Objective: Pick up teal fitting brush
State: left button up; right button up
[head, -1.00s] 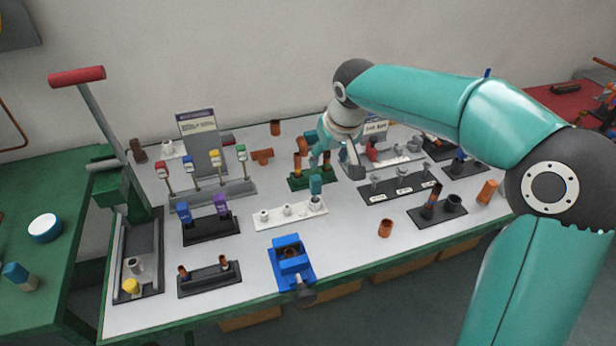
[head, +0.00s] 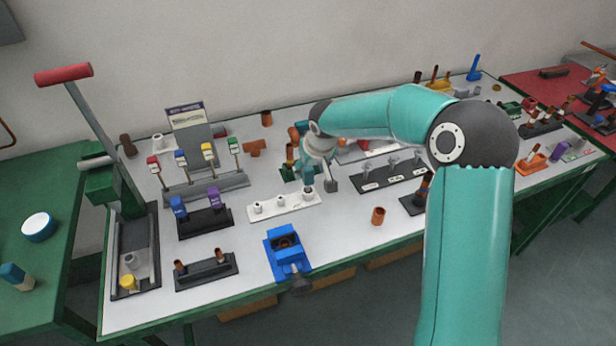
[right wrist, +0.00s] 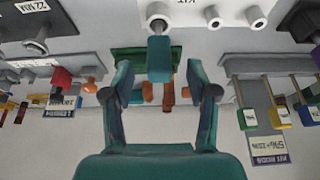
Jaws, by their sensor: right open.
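The teal fitting brush (right wrist: 159,60) stands in the white holder (right wrist: 200,12) in the right wrist view, its teal handle between the two fingertips of my right gripper (right wrist: 159,72). The fingers are spread, with a visible gap on each side of the handle. In the head view my right gripper (head: 317,172) is over the right end of the white holder (head: 270,208). The hand and fingers there largely hide the brush. My left gripper is not in view.
A green block with copper fittings (head: 287,172) stands just behind the gripper. A black rack (head: 385,183) is to its right, a blue vise (head: 286,257) in front, and a black stand with blue and purple pieces (head: 205,222) to the left. A copper ring (head: 378,215) stands front right.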

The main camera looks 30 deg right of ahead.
aim_at(308, 183)
jog(key=p+x, duration=0.1)
jog(key=x, duration=0.3)
jog(key=shift+w+d, duration=0.15)
jog(key=shift+w, duration=0.15)
jog(key=shift+c, duration=0.3)
jog(key=c, duration=1)
